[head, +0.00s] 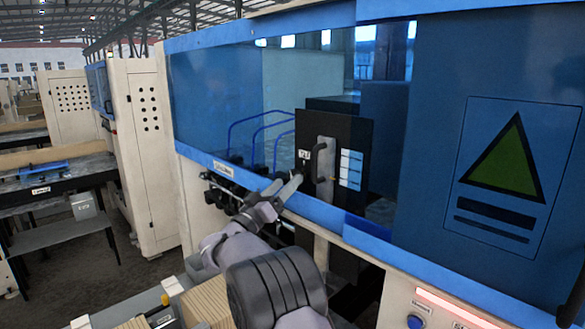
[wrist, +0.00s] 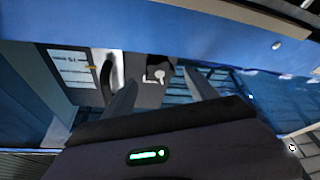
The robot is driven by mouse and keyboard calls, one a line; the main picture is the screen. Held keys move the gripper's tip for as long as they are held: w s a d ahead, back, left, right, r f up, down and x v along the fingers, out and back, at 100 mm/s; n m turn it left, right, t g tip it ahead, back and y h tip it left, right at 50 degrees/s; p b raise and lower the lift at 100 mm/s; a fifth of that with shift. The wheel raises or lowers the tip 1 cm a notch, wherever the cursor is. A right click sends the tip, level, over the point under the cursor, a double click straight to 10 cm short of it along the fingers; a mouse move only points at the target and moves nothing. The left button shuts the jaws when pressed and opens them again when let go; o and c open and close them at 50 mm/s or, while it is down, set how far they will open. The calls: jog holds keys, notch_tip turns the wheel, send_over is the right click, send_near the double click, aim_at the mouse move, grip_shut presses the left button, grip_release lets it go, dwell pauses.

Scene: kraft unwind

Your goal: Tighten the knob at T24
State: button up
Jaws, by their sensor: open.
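My gripper (head: 284,186) is open and empty. It is at the front of a blue-windowed machine, just left of and below a black box (head: 340,118). In the wrist view, its two fingers (wrist: 160,82) point toward a small white label (wrist: 158,75) with a dark shape over it, probably a knob. That label also shows on the box in the head view (head: 304,154); its text is too small to read, so I cannot confirm T24. A curved black handle (head: 318,160) on a pale plate is beside it. The fingers appear apart from the label and handle.
A blue rail (head: 235,176) runs along the machine front beneath the window. Dark fittings (head: 220,192) sit below it at left. A blue panel with a green triangle (head: 502,165) is at right. A grey stand (head: 83,207) and benches are at far left, beyond open floor.

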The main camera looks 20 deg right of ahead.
jog(key=p+x, duration=0.1)
jog(key=x, duration=0.3)
